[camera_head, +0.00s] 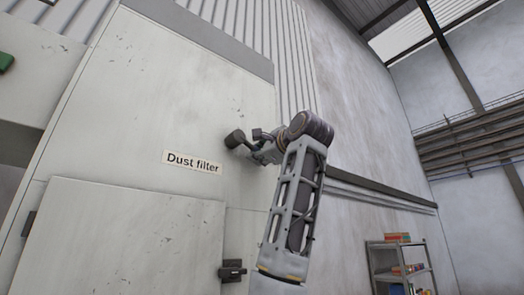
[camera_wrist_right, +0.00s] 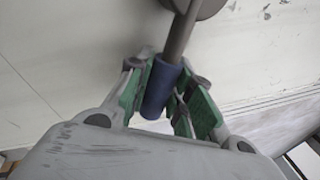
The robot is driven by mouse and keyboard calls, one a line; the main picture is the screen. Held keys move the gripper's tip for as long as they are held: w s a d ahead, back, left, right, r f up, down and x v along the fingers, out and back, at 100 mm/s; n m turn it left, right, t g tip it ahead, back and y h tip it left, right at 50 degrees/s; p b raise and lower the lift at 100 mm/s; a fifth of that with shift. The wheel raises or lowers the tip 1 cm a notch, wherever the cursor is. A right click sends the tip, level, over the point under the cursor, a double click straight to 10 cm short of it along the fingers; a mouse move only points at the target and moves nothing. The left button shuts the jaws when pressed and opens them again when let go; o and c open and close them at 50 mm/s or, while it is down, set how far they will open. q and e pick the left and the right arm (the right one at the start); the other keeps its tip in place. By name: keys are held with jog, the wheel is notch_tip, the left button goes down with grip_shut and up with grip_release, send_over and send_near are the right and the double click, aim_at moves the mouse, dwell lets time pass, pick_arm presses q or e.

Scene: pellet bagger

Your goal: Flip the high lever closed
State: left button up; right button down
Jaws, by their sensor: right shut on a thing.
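The high lever has a dark round hub (camera_head: 235,138) on the pale cabinet front, to the upper right of the "Dust filter" label. In the right wrist view it shows as a grey rod (camera_wrist_right: 181,35) ending in a blue grip (camera_wrist_right: 160,88). My right gripper (camera_head: 260,147) is up at the lever, its arm reaching from below. In the wrist view its green-padded fingers (camera_wrist_right: 162,98) are shut on the blue grip, on either side of it. The grip is mostly hidden in the head view. My left gripper is not in view.
The cabinet (camera_head: 150,80) carries a "Dust filter" label (camera_head: 192,162) and a lower door panel (camera_head: 120,240). A dark latch (camera_head: 232,270) sits at the lower right. A shelf rack (camera_head: 400,268) stands far right against the wall. Open air lies right of my arm.

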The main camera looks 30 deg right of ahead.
jog(key=shift+w+a+f+m, duration=0.1)
jog(key=shift+a+f+m, duration=0.15)
jog(key=shift+f+m, duration=0.45)
jog(key=c, duration=1.3)
grip_release()
jog(key=shift+r, duration=0.15)
jog(key=shift+o, duration=0.2)
jog(key=s+a+f, duration=0.1)
jog(key=s, duration=1.1)
jog(key=shift+f, duration=0.3)
